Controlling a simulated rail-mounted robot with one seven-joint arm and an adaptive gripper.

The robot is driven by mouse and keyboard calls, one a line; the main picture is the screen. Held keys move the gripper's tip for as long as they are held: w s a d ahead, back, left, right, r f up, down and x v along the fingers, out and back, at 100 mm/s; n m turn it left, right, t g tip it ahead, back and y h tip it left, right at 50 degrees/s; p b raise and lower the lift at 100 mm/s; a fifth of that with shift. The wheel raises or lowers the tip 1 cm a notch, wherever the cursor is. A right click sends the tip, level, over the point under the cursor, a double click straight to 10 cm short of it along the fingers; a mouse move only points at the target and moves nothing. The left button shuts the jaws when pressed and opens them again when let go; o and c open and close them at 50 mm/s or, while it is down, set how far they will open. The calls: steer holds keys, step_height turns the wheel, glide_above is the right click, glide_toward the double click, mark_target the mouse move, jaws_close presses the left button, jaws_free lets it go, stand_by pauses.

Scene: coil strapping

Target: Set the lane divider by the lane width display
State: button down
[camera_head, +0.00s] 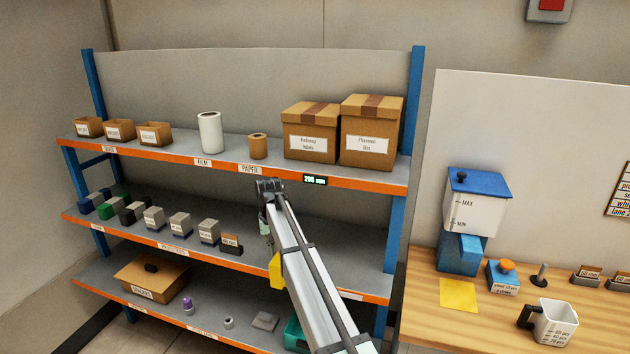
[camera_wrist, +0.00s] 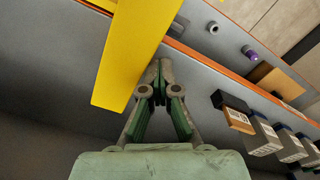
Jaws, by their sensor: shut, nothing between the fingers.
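The lane divider is a yellow plate (camera_head: 275,269) on the middle shelf, partly hidden behind my arm. In the wrist view the yellow divider (camera_wrist: 138,50) is large and slanted, close beside my fingers. The lane width display (camera_head: 315,180) is a small dark panel with green digits, seemingly 200 mm, on the orange edge of the upper shelf. My gripper (camera_wrist: 160,68) is shut and empty, its tips at the divider's right side in that view. I cannot tell whether they touch it. In the head view my gripper (camera_head: 265,222) hangs above the middle shelf, left of the divider.
A block with a brown label (camera_head: 231,244) and several grey boxes (camera_head: 180,224) stand left on the middle shelf (camera_head: 330,250). The upper shelf edge runs close above my wrist. Cartons (camera_head: 371,130) stand above. A wooden table (camera_head: 420,300) with a blue-lidded dispenser (camera_head: 475,205) is right.

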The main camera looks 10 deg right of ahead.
steer(key=shift+s+d, duration=0.35)
steer(key=shift+d, duration=0.3)
steer(key=shift+s+d, duration=0.3)
steer(key=shift+d, duration=0.35)
steer(key=shift+s+d, duration=0.35)
steer(key=shift+d, duration=0.3)
stand_by(2.0)
steer(key=shift+w+a+p, duration=0.1)
steer(key=shift+p, duration=0.2)
steer(key=shift+w+a, duration=0.4)
steer(key=shift+a, duration=0.45)
steer(key=shift+r, duration=0.1)
steer(key=shift+r+p, duration=1.9)
steer(key=shift+r, duration=1.55)
